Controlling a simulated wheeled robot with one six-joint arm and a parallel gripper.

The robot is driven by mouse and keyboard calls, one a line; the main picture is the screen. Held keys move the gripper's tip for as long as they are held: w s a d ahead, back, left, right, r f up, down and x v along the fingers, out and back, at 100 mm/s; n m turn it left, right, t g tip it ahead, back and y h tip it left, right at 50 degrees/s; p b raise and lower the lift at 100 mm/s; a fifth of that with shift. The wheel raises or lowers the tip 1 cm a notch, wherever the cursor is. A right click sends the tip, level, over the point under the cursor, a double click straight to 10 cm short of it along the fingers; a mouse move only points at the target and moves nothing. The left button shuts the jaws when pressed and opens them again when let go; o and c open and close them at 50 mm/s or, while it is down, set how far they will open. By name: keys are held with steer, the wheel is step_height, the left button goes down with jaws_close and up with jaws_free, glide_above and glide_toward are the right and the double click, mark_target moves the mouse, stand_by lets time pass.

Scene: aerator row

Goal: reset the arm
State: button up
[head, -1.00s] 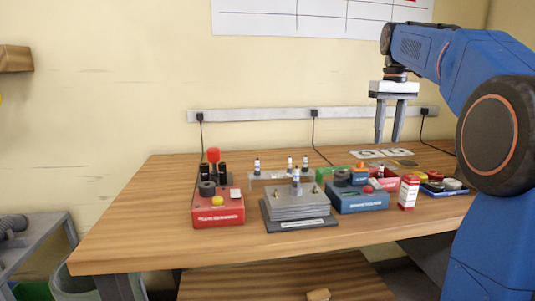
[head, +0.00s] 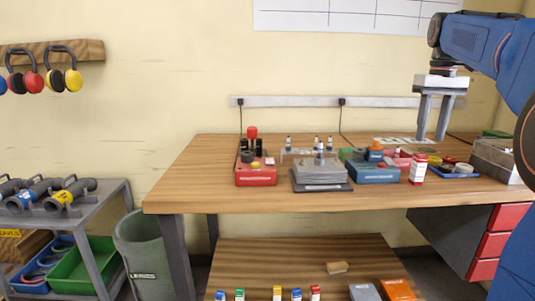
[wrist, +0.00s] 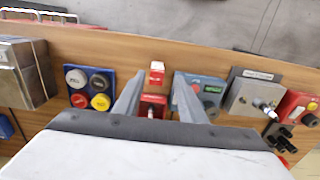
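My gripper (head: 431,137) hangs with its fingers down over the right part of the workbench (head: 190,187) in the head view. The two grey fingers are apart and nothing shows between them that is held. In the wrist view my gripper (wrist: 159,80) also shows spread fingers. Beyond them are a small red-and-white box (wrist: 156,74) and a red unit (wrist: 152,106). My blue arm comes in from the right edge of the head view.
The bench holds a red station (head: 256,176), a grey stacked plate (head: 318,176), a blue station (head: 374,173), a blue tray (head: 466,174) and a metal box (head: 496,158). A cart (head: 112,200) and a bin (head: 152,255) stand left. The bench's left end is clear.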

steer(key=s+a+f+t, duration=0.1)
steer(key=s+a+f, duration=0.5)
steer(key=s, duration=0.2)
steer(key=s+a+f+t, duration=0.2)
steer(key=s+a+f, duration=0.35)
steer(key=s, duration=0.35)
steer(key=s+a+f+t, duration=0.1)
steer(key=s+a+f, duration=0.1)
steer(key=s+f, duration=0.4)
steer(key=s+a+f, duration=0.2)
steer(key=s+f, duration=0.5)
steer(key=f, duration=0.5)
steer(key=shift+s+a+t, duration=0.15)
steer(key=shift+t, duration=0.25)
